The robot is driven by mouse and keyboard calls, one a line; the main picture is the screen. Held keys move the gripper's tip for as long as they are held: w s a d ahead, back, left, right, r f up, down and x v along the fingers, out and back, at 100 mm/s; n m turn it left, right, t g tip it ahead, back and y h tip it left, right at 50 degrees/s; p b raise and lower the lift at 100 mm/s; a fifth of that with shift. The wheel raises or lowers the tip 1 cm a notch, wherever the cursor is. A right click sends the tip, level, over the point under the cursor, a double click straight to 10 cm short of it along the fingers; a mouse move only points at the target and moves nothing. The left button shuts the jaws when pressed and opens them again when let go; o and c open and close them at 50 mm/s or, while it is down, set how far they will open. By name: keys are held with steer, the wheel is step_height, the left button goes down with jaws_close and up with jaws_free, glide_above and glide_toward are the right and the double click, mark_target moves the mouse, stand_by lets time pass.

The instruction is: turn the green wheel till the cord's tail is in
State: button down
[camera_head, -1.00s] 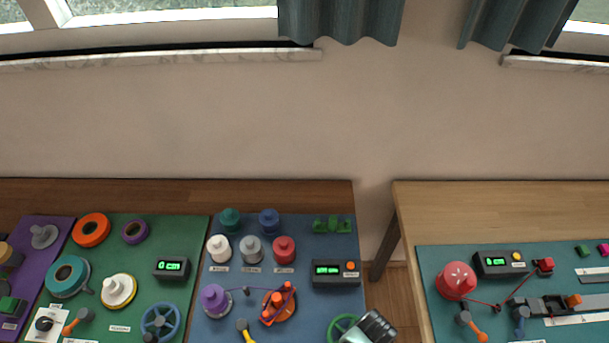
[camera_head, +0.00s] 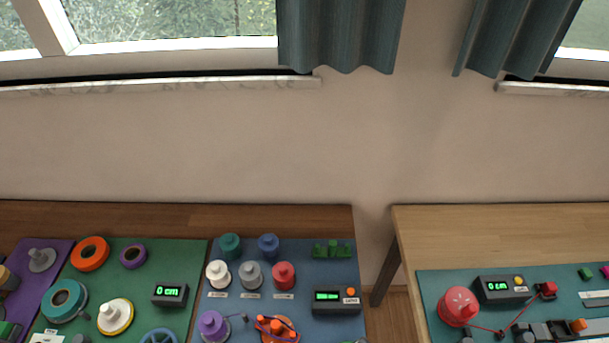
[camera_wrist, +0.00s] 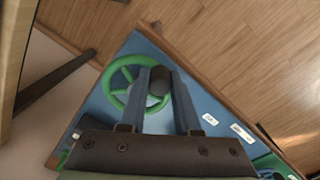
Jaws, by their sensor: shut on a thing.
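The green wheel (camera_wrist: 110,90) shows in the wrist view on the blue board. My gripper (camera_wrist: 160,82) is shut on the dark crank knob at the wheel's rim, one finger on each side of it. In the head view the wheel is below the picture. The orange carrier head (camera_head: 277,328) stands on the blue board there, with purple and red cord around it. The purple spool (camera_head: 212,324) stands to its left. I cannot make out the cord's tail.
A dark display box (camera_head: 336,300) with a green bar readout sits on the blue board. White, grey and red spools (camera_head: 283,275) stand behind. A gap separates this table from the wooden table (camera_head: 480,230) at the right.

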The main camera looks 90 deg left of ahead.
steer(key=s+a, duration=0.1)
steer(key=s+a+b, duration=0.1)
steer(key=s, duration=0.1)
steer(key=s+a+b, duration=0.1)
steer(key=a, duration=0.1)
steer(key=shift+s+a+f, duration=0.1)
steer(key=shift+s+f, duration=0.1)
steer(key=shift+f, duration=0.05)
steer(key=shift+r, duration=0.15)
steer(key=shift+d+b, duration=0.2)
steer(key=shift+b, duration=0.25)
steer(key=shift+a+b, duration=0.2)
steer(key=shift+b, duration=0.1)
steer(key=shift+a, duration=0.5)
steer(key=shift+w, duration=0.1)
